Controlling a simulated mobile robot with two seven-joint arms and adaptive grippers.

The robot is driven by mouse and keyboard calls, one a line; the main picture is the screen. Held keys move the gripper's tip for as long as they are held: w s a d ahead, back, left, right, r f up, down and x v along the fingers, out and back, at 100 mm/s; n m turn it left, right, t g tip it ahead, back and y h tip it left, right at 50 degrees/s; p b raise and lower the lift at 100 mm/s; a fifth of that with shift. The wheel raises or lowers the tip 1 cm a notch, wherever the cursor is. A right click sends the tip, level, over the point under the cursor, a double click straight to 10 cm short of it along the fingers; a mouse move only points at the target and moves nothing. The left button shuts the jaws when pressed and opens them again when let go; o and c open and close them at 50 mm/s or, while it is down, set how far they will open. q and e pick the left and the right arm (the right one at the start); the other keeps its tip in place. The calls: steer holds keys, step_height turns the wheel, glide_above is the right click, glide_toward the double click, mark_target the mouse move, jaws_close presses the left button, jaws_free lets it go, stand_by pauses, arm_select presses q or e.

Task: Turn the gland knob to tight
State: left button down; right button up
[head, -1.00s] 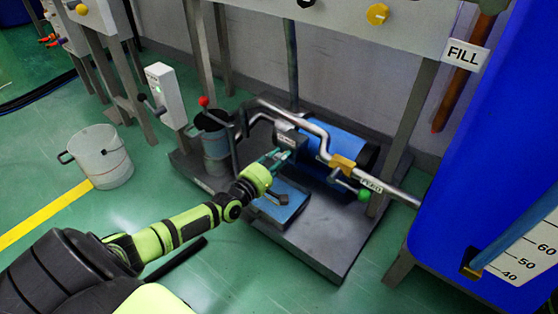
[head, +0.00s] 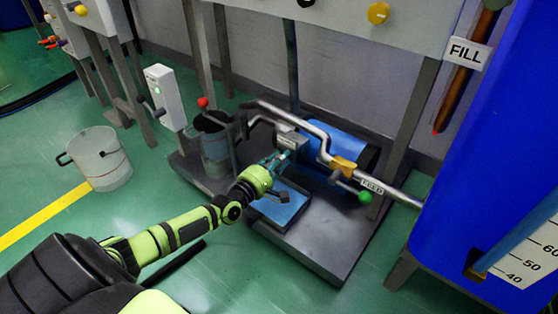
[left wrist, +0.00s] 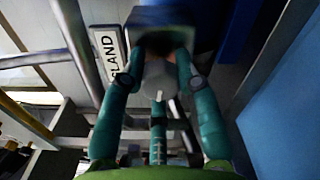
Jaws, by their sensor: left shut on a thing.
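The gland knob (left wrist: 159,78) is a grey round knob with a pale pointer line, seen close in the left wrist view beside a white label reading GLAND (left wrist: 108,56). My left gripper (left wrist: 157,72) has its teal fingers on both sides of the knob and is shut on it. The pale line points down and slightly left in that view. In the head view my left gripper (head: 280,161) reaches the small grey block (head: 292,141) in front of the blue cylinder; the fingers and arm hide the knob there. My right gripper is not in view.
A blue cylinder (head: 346,150) and silver pipes sit on a dark base plate (head: 312,238). A yellow valve with a green-tipped lever (head: 364,197) is to the right, by the FEED label (head: 373,186). A red-tipped lever (head: 203,102) and metal pot (head: 215,145) stand left.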

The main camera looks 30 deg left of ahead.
arm_select(q)
steer(key=c, duration=0.9)
jaws_free()
steer(key=shift+d, duration=0.45)
steer(key=shift+a, duration=0.1)
steer(key=shift+s+a, duration=0.1)
steer(key=shift+s, duration=0.25)
steer(key=s, duration=0.7)
steer(key=s+a, duration=0.1)
steer(key=s, duration=0.3)
steer(key=shift+s, duration=0.15)
